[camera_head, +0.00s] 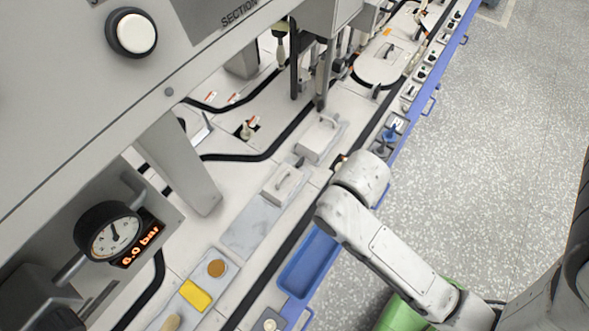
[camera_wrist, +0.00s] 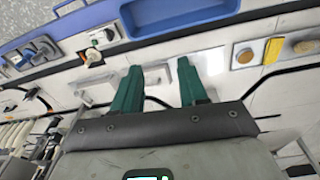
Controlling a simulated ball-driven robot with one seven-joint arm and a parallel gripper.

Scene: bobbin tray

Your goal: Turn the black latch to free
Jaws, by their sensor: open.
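I cannot pick out the black latch with certainty in either view. A small dark recess with a pale knob (camera_head: 341,161) shows just beyond my wrist in the head view, and a pale knob on a plate with an orange mark (camera_wrist: 91,56) shows left of my fingers in the wrist view. My gripper (camera_wrist: 158,65) has two green fingers spread apart, with nothing between them, above the white bench. In the head view the gripper is hidden behind my own arm.
A blue tray (camera_head: 309,262) lies along the bench's front edge, and it spans the top of the wrist view (camera_wrist: 175,18). White blocks with handles (camera_head: 281,184) (camera_head: 319,138) stand behind it. A yellow block (camera_head: 195,296) and brown disc (camera_head: 217,268) lie lower left. Open floor is right.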

